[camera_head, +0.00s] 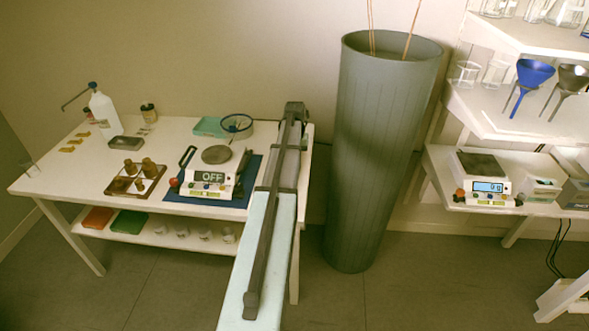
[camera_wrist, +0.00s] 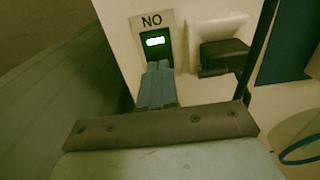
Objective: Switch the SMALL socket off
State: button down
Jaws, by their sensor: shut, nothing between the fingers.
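In the wrist view, a pale panel carries a tag (camera_wrist: 152,21) that reads ON upside down. Below the tag is a dark switch with a lit green face (camera_wrist: 155,41). A black plug-like block (camera_wrist: 223,55) sits beside it on the panel. I take this panel to be the small socket. My gripper (camera_wrist: 157,68) is shut and empty, its fingertips at the lower edge of the switch. I cannot tell whether they touch it. In the head view my arm reaches over the white table's right end, and the socket cannot be made out there.
The white table (camera_head: 185,129) holds a hot-plate-like device with an OFF display (camera_head: 209,177), a brown bottle rack (camera_head: 137,180) and a white bottle (camera_head: 104,114). A tall grey bin (camera_head: 375,160) stands close to the right of my arm. Shelves with glassware and a balance (camera_head: 485,187) stand further right.

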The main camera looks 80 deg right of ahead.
jog(key=shift+f, duration=0.5)
jog(key=shift+r, duration=0.1)
dwell(0.3)
jog(key=shift+r, duration=3.45)
